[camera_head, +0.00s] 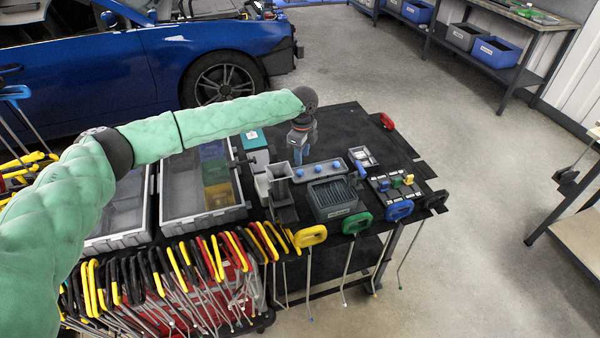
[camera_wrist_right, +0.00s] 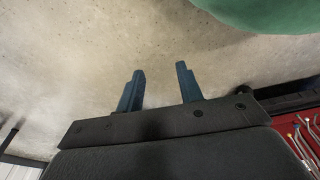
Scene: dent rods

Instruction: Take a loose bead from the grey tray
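A small grey tray (camera_head: 363,157) with compartments sits on the black table, right of my left gripper. Any loose beads in it are too small to make out. My left gripper (camera_head: 301,158) points down over the table, left of the tray and behind a grey strip with blue knobs (camera_head: 320,171). Its blue fingers look apart, with nothing visible between them. In the right wrist view my right gripper (camera_wrist_right: 160,67) is open and empty, with bare floor behind its fingers. It does not show in the head view.
A dark ribbed box (camera_head: 334,199), a block with coloured pieces (camera_head: 397,184) and a grey upright holder (camera_head: 279,185) stand near the front. Coloured-handled tools hang along the front edge. Grey bins (camera_head: 203,215) stand left. The table's back right (camera_head: 345,125) is mostly clear.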

